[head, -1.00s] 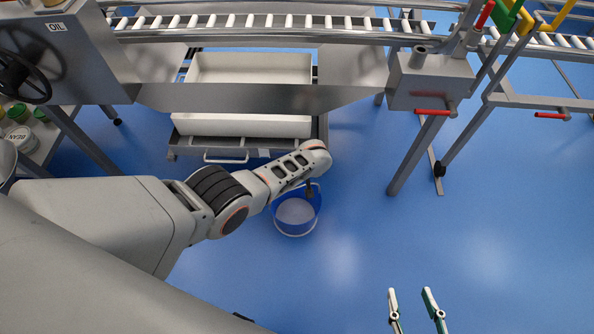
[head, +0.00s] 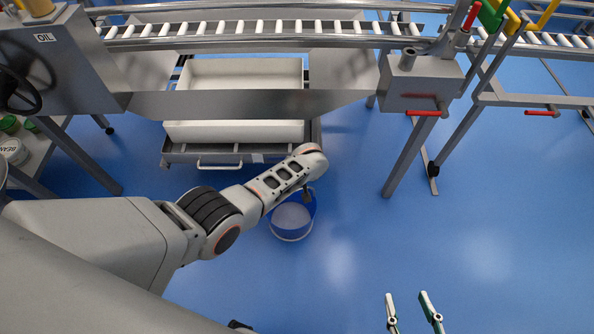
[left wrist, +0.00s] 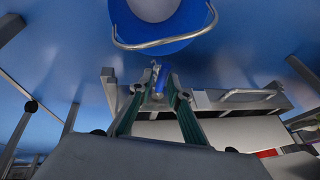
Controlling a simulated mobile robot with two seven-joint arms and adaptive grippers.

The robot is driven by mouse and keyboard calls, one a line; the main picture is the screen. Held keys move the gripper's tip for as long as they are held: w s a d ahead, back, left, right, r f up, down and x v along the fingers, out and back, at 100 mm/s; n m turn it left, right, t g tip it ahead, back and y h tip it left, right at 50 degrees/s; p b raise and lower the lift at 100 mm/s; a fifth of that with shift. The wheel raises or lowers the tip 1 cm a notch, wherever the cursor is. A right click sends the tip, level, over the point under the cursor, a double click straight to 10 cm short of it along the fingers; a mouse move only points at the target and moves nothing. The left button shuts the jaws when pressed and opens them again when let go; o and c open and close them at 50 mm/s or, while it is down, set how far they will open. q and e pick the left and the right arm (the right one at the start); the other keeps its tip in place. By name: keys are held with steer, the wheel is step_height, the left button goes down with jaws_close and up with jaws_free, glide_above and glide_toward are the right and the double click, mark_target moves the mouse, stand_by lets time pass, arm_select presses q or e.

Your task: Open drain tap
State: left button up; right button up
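A red lever (head: 425,113) sits low on the front of a grey metal box (head: 420,82) at the conveyor's near side; it looks like a tap handle lying sideways. My right gripper (head: 408,296) is open and empty over the floor at the bottom of the head view, well below the lever. My left arm reaches to a blue bucket (head: 292,236) with a pale inside. The left gripper's tips are mostly hidden there. In the left wrist view its green fingers (left wrist: 155,92) flank a small blue piece, apart from the bucket's wire handle (left wrist: 165,43); the grip is unclear.
A second red lever (head: 541,113) sits on the frame at right. A roller conveyor (head: 250,28) runs across the back, with a white tub (head: 235,131) on a trolley (head: 197,152) below. Table legs (head: 411,155) stand near the lever. The blue floor at right is clear.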

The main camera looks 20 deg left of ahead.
arm_select(q)
steer(key=v, duration=1)
steer(key=shift+s+r, duration=0.2)
steer(key=shift+r, duration=0.15)
stand_by(0.7)
